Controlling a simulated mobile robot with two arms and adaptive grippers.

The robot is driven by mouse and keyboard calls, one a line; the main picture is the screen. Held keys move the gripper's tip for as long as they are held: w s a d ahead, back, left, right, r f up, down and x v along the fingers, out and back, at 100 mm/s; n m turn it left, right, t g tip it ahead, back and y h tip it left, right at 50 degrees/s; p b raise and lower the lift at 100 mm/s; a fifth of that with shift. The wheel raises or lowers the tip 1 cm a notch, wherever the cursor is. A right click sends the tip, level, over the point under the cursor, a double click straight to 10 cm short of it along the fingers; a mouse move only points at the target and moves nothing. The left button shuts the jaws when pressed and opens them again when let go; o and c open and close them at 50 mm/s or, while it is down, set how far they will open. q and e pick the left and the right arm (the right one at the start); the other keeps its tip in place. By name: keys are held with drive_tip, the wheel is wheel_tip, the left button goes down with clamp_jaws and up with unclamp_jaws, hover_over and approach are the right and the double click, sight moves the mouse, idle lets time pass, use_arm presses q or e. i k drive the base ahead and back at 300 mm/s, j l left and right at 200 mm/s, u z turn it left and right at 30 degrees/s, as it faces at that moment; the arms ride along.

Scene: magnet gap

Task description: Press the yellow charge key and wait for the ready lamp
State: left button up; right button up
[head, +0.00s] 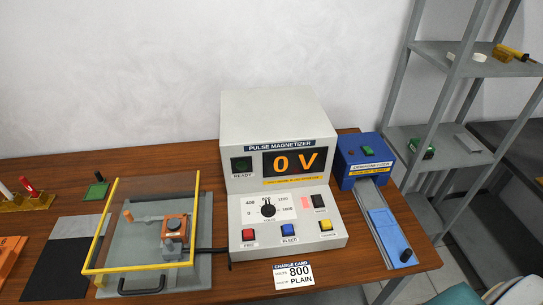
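The pulse magnetizer (278,115) is a pale grey cabinet on the wooden table. Its sloped front panel holds the yellow charge key (325,225) at the right, a blue bleed key (289,230) in the middle and a red key (248,234) at the left. Nothing touches the yellow key. The ready lamp (241,165) is dark green and looks unlit. The display (294,162) reads 0 V in orange. The dial knob (268,209) points roughly upward. The charge card (294,274) in front reads 800 and PLAIN. Neither of my grippers is in view.
A blue device (363,160) with a slide stands at the right. A grey shelf rack (480,60) is beyond it.

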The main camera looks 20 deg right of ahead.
sight(326, 224)
drive_tip(key=z, duration=1.2)
